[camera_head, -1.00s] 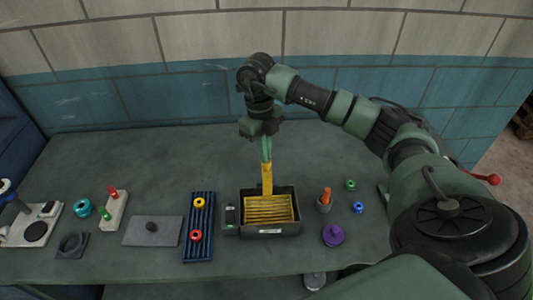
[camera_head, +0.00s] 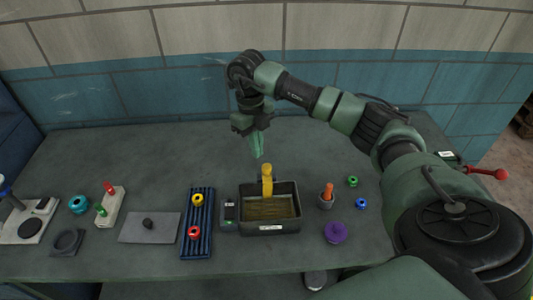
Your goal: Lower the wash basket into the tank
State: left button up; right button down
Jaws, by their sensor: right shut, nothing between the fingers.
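The tank (camera_head: 270,228) is a dark open-topped box on the bench, right of the middle. The yellow wash basket (camera_head: 267,180) is down inside it. Its upright yellow handle rises above the tank's back rim, while the basket floor shows only dimly, darkened inside the tank. My right gripper (camera_head: 258,153) is above and just behind the handle, fingers pointing down, shut and empty, apart from the handle. My left gripper is not in view.
A small dark box (camera_head: 229,212) adjoins the tank's left side. A blue ribbed rack (camera_head: 197,222) with yellow and red rings stands further left. An orange-handled tool in a cup (camera_head: 326,197) and a purple knob (camera_head: 335,232) are to the right. The bench behind is clear.

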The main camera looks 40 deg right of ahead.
notch_tip(320, 180, up, 8)
jog(key=b, duration=0.2)
jog(key=shift+w+f, duration=0.15)
jog(key=shift+w, duration=0.2)
dwell(0.4)
